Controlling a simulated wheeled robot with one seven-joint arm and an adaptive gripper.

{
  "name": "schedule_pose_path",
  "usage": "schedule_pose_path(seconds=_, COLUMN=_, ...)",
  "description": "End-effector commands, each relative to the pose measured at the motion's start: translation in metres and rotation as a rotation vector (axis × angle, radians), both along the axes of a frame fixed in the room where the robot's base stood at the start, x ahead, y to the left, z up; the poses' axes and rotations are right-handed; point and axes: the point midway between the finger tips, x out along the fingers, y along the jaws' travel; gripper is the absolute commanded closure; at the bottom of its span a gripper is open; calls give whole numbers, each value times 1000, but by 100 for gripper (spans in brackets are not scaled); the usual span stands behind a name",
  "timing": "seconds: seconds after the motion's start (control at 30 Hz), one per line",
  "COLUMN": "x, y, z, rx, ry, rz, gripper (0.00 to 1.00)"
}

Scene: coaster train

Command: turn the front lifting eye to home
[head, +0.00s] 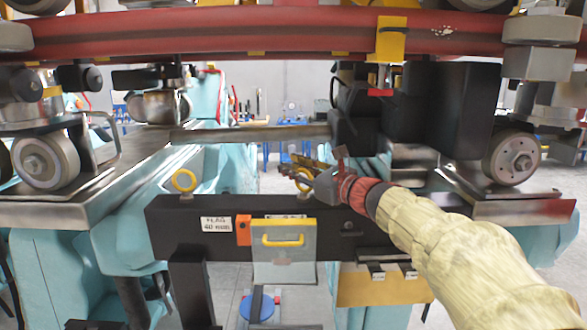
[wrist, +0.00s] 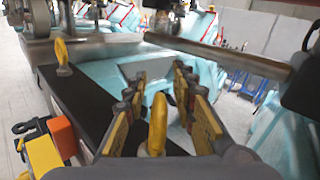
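Two yellow lifting eyes stand on a black beam (head: 275,230). One lifting eye (head: 184,180) is at the left in the head view and shows at the upper left of the wrist view (wrist: 61,54). The other lifting eye (wrist: 157,125) is between the fingers of my gripper (wrist: 157,88), seen nearly edge-on, with a gap on both sides. In the head view this eye (head: 304,182) is partly hidden behind my gripper (head: 298,170). My gripper is open and does not visibly touch the eye. The pictures do not label which eye is front.
A metal bar (head: 250,133) runs behind the eyes. A red rail (head: 250,33) crosses above. Wheels (head: 50,160) and dark housings flank the space.

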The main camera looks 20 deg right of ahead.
Motion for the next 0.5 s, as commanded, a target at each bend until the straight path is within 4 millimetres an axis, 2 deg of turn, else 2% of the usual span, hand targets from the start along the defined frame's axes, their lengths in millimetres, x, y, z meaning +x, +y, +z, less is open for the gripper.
schedule_pose_path(seconds=0.4, x=0, y=0, z=0, rx=0, ry=0, rz=0, gripper=99)
schedule_pose_path(seconds=0.5, x=0, y=0, z=0, rx=0, ry=0, rz=0, gripper=100)
